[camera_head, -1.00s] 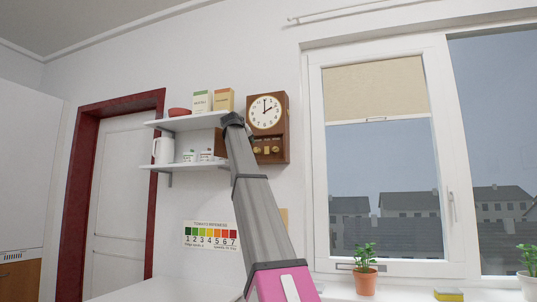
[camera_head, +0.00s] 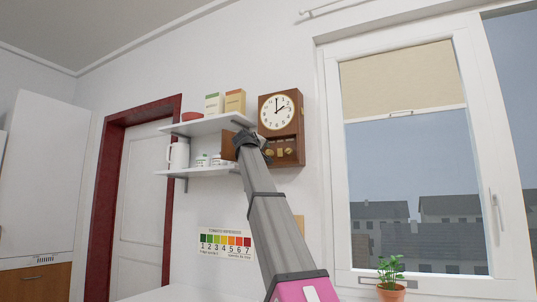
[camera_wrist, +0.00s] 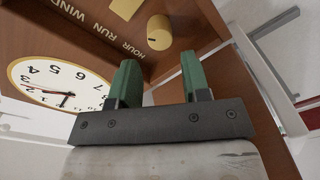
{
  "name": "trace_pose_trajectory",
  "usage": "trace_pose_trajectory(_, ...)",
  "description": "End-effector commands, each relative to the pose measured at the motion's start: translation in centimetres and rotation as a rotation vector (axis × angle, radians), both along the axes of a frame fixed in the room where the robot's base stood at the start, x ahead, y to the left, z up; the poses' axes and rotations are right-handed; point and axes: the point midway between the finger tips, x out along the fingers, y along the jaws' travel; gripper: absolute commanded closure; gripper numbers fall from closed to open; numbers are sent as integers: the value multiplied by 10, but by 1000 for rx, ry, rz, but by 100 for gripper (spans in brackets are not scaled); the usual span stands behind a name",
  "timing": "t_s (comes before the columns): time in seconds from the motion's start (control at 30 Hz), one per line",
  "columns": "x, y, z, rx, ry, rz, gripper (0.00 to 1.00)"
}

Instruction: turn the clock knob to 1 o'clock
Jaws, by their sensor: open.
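The wooden clock (camera_head: 302,125) hangs on the wall right of the shelves. Its white face (camera_head: 274,119) shows one hand near 12 and one near 2. Below the face are two gold knobs, a left knob (camera_head: 268,153) and a right knob (camera_head: 288,151). My gripper (camera_wrist: 160,68), with green fingers, is open and empty, apart from the knob. In the head view my gripper (camera_head: 257,140) is at the clock's lower left.
A brown panel (camera_head: 229,146) stands open at the clock's left side; it passes close right of my fingers in the wrist view (camera_wrist: 262,90). A window is to the right.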

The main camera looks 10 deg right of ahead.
Motion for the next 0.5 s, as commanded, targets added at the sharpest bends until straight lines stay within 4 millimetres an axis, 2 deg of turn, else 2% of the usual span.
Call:
trace_pose_trajectory(0.03, 10, -6, 1, 1, 1, -2, 57)
trace_pose_trajectory(0.23, 39, -24, 2, 1, 0, -1, 57)
trace_pose_trajectory(0.5, 53, -34, 0, 2, 0, 0, 57)
